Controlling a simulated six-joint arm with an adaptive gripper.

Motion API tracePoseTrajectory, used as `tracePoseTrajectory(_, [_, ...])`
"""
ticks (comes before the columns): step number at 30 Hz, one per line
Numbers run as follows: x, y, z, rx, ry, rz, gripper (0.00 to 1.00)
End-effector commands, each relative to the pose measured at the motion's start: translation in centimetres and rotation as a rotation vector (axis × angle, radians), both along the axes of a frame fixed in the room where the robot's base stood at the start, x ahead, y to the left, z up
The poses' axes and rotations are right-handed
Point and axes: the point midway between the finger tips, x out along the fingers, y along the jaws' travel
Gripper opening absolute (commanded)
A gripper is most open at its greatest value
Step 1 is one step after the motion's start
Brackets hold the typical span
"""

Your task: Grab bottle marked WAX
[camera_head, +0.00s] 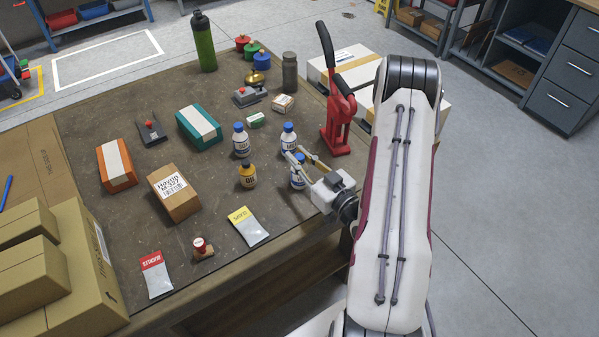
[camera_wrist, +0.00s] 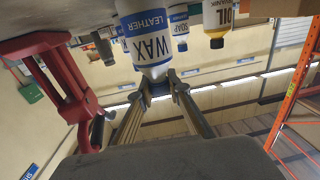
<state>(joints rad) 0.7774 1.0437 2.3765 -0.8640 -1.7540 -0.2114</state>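The bottle marked WAX (camera_wrist: 152,40) fills the upper middle of the wrist view, white with a blue LEATHER WAX label, appearing inverted there. In the head view, the nearest blue-and-white bottle (camera_head: 298,181) appears to be the same one, partly hidden by my gripper (camera_head: 295,155). My gripper is open and empty, its two fingers extended close to the bottle's upper end. In the wrist view my gripper's fingertips (camera_wrist: 159,84) show just below the bottle in the picture. I cannot tell whether they touch it.
The OIL bottle (camera_head: 248,176) and two more blue-capped bottles (camera_head: 288,139) (camera_head: 241,142) stand close by. A red press (camera_head: 338,125) stands behind my gripper. A yellow-topped packet (camera_head: 248,226) and a cardboard box (camera_head: 174,192) lie on the bench (camera_head: 120,225).

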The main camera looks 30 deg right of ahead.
Motion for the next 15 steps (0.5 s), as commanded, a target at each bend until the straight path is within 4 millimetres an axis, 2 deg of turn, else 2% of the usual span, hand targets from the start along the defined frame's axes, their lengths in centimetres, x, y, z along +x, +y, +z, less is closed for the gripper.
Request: tracePoseTrajectory(15, [0.02, -0.01, 0.55, -0.001, -0.001, 0.0, 0.0])
